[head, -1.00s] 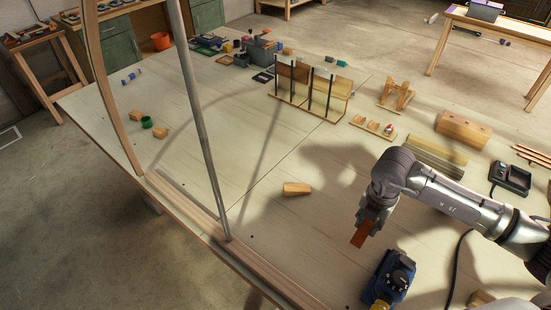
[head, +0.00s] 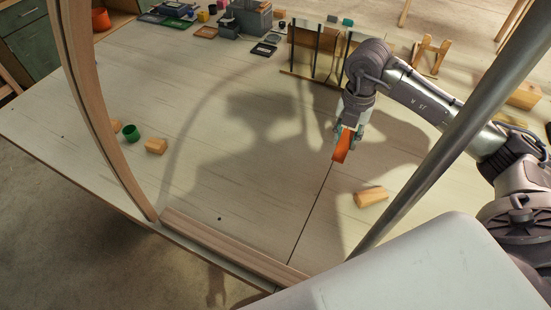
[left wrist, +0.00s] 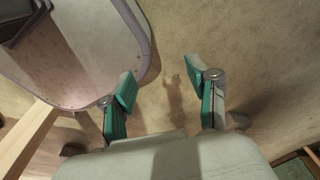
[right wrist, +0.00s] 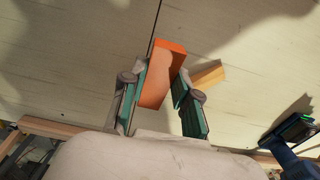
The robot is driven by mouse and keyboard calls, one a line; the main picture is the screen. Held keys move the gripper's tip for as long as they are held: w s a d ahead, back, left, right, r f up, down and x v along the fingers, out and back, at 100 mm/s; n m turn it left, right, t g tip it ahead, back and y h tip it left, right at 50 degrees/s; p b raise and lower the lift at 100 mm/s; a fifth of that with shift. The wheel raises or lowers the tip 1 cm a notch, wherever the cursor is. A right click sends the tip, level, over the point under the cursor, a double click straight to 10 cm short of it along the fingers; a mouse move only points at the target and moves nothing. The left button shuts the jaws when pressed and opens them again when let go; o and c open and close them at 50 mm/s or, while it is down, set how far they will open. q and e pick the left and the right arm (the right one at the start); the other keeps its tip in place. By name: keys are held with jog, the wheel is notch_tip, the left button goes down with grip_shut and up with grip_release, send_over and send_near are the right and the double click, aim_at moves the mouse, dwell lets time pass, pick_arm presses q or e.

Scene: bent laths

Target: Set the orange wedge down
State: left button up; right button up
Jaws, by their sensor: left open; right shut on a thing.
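The orange wedge (head: 342,146) is held in my right gripper (head: 347,132), above the pale table in the head view. In the right wrist view the orange wedge (right wrist: 161,75) sits between the two green-padded fingers of my right gripper (right wrist: 160,95). Its far end points away over the tabletop. How high it hangs above the table is hard to tell. My left gripper (left wrist: 165,95) shows in the left wrist view with its fingers wide apart and nothing between them, over the floor. It is not visible in the head view.
A wooden block (head: 371,196) lies on the table (head: 260,180) right of the held wedge. A bent lath (head: 88,120) and a grey pole (head: 450,140) rise at the table's front. Another block (head: 156,146) and a green cup (head: 131,132) stand left. The middle is clear.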

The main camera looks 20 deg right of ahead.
jog(key=w+a+f+p, duration=0.2)
jog(key=a, duration=0.2)
jog(key=p, duration=0.2)
send_over(296, 165)
jog(key=f, duration=0.4)
jog(key=shift+s+d+f, duration=0.1)
jog(key=shift+s+d, duration=0.1)
jog(key=shift+w+a+f, duration=0.15)
jog(key=shift+a+f, duration=0.05)
jog(key=shift+f, duration=0.35)
notch_tip(296, 165, down, 3)
jog(key=shift+f+p, duration=0.1)
jog(key=shift+p, duration=0.75)
pick_arm(q)
jog(key=r, duration=0.4)
jog(key=s+d+r, duration=0.1)
jog(key=shift+r, duration=0.4)
pick_arm(e)
jog(key=shift+f, duration=0.15)
pick_arm(q)
jog(key=shift+f, duration=0.1)
pick_arm(e)
jog(key=shift+f, duration=0.1)
jog(key=o, duration=1)
pick_arm(q)
jog(key=shift+s+d, duration=0.1)
jog(key=shift+s, duration=0.1)
pick_arm(e)
jog(key=shift+o, duration=0.2)
